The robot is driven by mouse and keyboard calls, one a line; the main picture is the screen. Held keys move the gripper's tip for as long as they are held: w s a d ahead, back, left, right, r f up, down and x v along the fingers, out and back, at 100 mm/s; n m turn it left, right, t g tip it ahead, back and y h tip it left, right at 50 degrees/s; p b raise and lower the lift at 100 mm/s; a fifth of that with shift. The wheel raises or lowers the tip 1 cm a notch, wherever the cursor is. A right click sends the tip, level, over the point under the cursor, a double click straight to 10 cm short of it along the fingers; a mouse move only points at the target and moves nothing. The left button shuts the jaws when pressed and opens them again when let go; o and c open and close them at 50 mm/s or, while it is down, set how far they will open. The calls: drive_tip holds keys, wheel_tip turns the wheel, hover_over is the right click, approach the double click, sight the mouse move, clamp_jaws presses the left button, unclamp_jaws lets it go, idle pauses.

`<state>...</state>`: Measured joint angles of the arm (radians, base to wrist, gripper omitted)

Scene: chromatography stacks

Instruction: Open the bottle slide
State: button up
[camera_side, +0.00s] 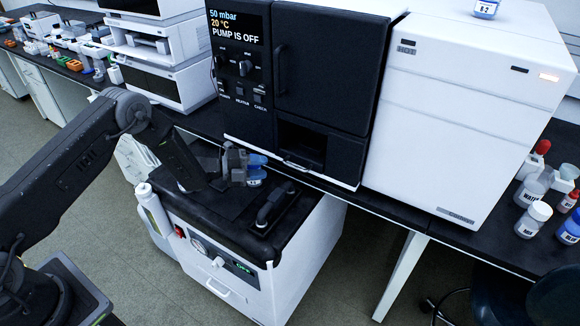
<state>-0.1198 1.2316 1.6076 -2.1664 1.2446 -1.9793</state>
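I take the bottle slide to be the recessed bay (302,146) low in the front of the black cabinet, with a light handle (296,165) at its lower edge; the frame does not name it. The bay looks dark and empty. My gripper (242,166) is left of that handle, over the black top of the white cart. A small blue-capped bottle (256,177) with a label is right at my fingertips. I cannot tell whether the fingers close on it or only stand beside it.
A white instrument (465,110) stands at right with a blue bottle (485,9) on top. Several bottles stand far right.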

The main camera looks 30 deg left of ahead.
sight(290, 166)
drive_tip(key=x, duration=0.9)
drive_tip(key=shift+d+r, duration=0.1)
clamp_jaws()
